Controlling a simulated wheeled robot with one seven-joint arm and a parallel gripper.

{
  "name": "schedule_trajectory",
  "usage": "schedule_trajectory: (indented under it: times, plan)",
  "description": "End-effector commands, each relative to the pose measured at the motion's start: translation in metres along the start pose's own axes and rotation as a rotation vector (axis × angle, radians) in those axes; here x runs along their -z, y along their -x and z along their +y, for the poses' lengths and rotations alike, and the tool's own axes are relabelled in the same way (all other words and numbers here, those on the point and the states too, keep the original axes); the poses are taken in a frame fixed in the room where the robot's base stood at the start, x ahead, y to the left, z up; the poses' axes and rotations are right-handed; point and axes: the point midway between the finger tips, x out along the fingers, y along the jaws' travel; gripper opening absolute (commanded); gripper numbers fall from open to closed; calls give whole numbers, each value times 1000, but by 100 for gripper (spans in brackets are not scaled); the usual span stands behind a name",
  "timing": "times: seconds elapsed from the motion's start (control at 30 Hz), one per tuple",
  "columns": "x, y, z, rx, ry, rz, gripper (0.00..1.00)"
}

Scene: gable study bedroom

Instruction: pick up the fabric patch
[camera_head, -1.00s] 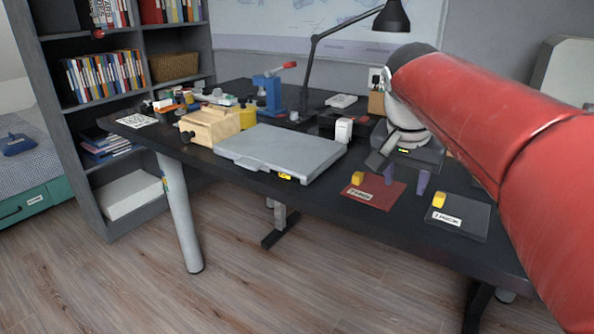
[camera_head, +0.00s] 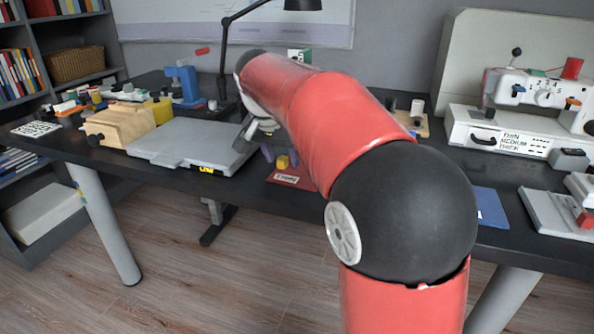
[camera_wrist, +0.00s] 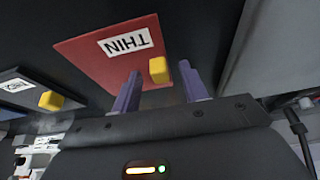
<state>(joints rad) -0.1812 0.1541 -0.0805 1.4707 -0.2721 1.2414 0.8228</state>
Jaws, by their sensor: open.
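A flat red patch (camera_head: 283,185) with a white label lies on the dark desk near its front edge. A yellow block (camera_head: 283,162) sits on it. In the wrist view the red patch (camera_wrist: 90,52) shows a label reading THIN, upside down, and the yellow block (camera_wrist: 159,70) appears between my purple fingers. My gripper (camera_wrist: 159,75) is open and empty, pointing toward the patch. The head view shows my gripper (camera_head: 280,156) close over the patch, partly hidden by my arm. I cannot tell the exact height of the fingertips.
A grey case (camera_head: 190,143) lies left of the red patch. A dark grey patch (camera_wrist: 18,88) with another yellow block (camera_wrist: 51,100) lies beside it. A blue sheet (camera_head: 491,206) and a sewing machine (camera_head: 545,90) are at right. A lamp (camera_head: 225,60) stands behind.

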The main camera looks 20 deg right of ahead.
Motion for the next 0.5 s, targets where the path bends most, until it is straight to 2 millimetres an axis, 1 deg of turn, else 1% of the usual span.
schedule_trajectory:
  times: [0.17, 0.2, 0.5]
  plan:
    - [0, 0, 0, 1, 0, 0, 44]
    - [0, 0, 0, 1, 0, 1, 42]
    - [0, 0, 0, 1, 1, 1, 3]
